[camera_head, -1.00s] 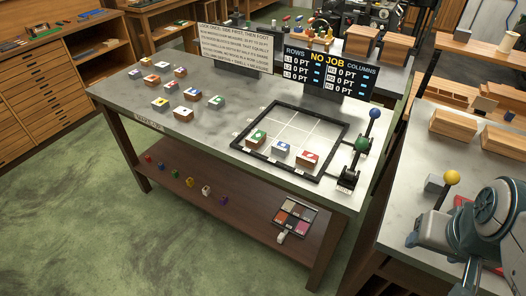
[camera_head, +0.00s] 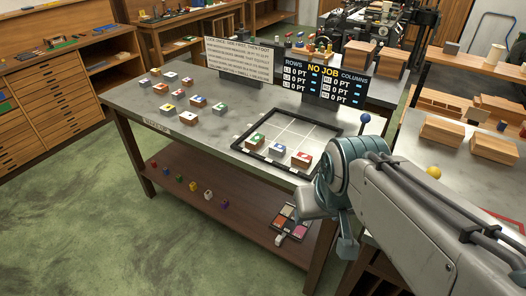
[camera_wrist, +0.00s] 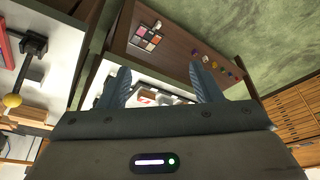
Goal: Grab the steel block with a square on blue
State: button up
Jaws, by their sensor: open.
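Small steel and wood blocks with coloured tops stand on the grey workbench (camera_head: 235,160). Inside the black grid frame (camera_head: 325,170), a steel block with a blue top (camera_head: 277,149) stands between a green-topped block (camera_head: 257,140) and a red-topped wood block (camera_head: 301,160). Another steel block with a bluish-green top (camera_head: 219,108) stands outside the frame, to the left. The marks on the tops are too small to read. My gripper (camera_wrist: 160,75) is open and empty in the wrist view, with blocks partly visible beyond its fingers.
A scoreboard (camera_head: 323,82) and a sign (camera_head: 233,60) stand along the bench's back. A blue-knobbed lever (camera_head: 365,118) rises near its right end. A lower shelf (camera_head: 215,205) holds small coloured items and a palette tray (camera_head: 289,219). Another bench stands right.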

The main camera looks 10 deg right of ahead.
aim_at(278, 150)
jog(key=u, duration=1.1)
jog(key=i, duration=2.15)
jog(key=z, duration=3.5)
